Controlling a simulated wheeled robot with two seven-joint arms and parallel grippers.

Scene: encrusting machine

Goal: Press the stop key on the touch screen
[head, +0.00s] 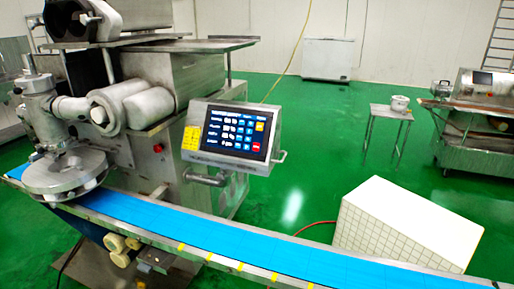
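The touch screen (236,132) is a dark panel in a metal housing on the encrusting machine (150,100), near the middle of the head view. It is lit and shows rows of small white and blue icons. At its right side are a yellow-orange key (260,126) and a red key (256,147). The red one may be the stop key, but its lettering is too small to read. Neither of my grippers is in the view, and nothing covers the screen.
A blue conveyor belt (250,243) runs across the front, below the screen. A white box (405,225) stands on the green floor at right. A small table (390,114) with a white bowl (399,102) is behind it. A handle (279,157) sticks out at the housing's right.

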